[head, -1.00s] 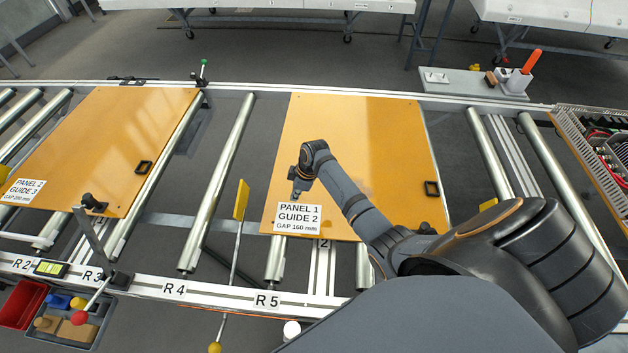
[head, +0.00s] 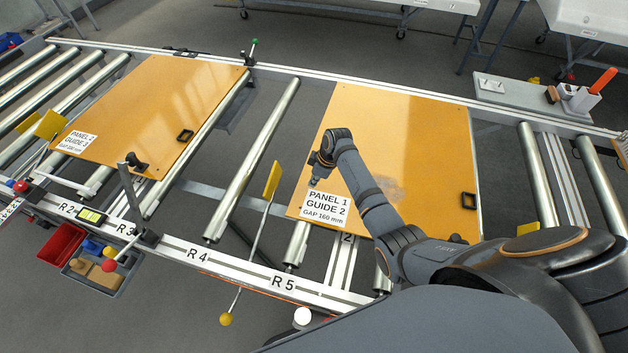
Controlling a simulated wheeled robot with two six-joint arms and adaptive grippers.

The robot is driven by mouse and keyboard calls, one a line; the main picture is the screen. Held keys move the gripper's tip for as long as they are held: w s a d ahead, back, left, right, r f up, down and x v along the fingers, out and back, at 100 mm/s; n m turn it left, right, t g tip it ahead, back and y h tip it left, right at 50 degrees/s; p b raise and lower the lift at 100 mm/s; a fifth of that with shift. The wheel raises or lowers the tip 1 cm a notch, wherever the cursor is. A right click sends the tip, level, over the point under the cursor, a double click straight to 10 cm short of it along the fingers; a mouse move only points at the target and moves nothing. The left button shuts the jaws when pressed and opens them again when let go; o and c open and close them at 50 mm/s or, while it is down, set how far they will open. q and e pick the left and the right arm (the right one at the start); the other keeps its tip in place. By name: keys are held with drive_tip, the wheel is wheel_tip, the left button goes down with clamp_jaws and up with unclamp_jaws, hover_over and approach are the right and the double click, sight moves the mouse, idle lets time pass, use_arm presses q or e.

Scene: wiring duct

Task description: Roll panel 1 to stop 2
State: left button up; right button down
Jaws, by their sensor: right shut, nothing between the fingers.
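Panel 1 (head: 425,135) is a flat orange board lying on the rollers right of centre. Its white label (head: 328,206) at the near left corner reads "PANEL 1 GUIDE 2 GAP 160 mm". My right gripper (head: 314,182) is shut and empty at the panel's left edge, just beyond the label; I cannot tell whether it touches the panel. My right arm hides part of the panel. An upright yellow paddle (head: 272,181) on a rod with a yellow knob (head: 226,319) stands just left of the panel. No visible mark identifies stop 2. My left gripper is out of view.
Panel 2 (head: 160,105) lies on the rollers at the left. A bare roller (head: 255,160) lies between the panels. A lever with a red knob (head: 109,265) stands by the front rail (head: 235,265). A small yellow piece (head: 528,229) shows at panel 1's right.

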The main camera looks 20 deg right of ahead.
sight(338, 197)
drive_tip(key=shift+f+b, duration=0.9)
drive_tip(key=shift+f, duration=0.55)
drive_tip(key=shift+s, duration=0.1)
drive_tip(key=shift+s+d+p, duration=0.25)
drive_tip(key=shift+d+p, duration=0.1)
drive_tip(key=shift+p, duration=0.1)
drive_tip(key=shift+s+d+p, duration=1.35)
drive_tip(key=shift+s+d, duration=0.25)
drive_tip(key=shift+d, duration=0.25)
drive_tip(key=shift+s+d+f+p, duration=0.1)
drive_tip(key=shift+s+d+p, duration=0.4)
drive_tip(key=shift+d, duration=0.25)
drive_tip(key=shift+s+d+p, duration=0.35)
drive_tip(key=shift+s+d, duration=0.2)
drive_tip(key=shift+d, duration=0.15)
drive_tip(key=shift+s+d+p, duration=0.75)
drive_tip(key=shift+s+d, duration=0.75)
drive_tip(key=shift+d, duration=0.3)
drive_tip(key=r+p, duration=0.4)
drive_tip(key=r, duration=0.1)
drive_tip(key=r+p, duration=0.2)
drive_tip(key=p, duration=0.1)
drive_tip(key=shift+w+r, duration=0.15)
drive_tip(key=shift+w, duration=0.2)
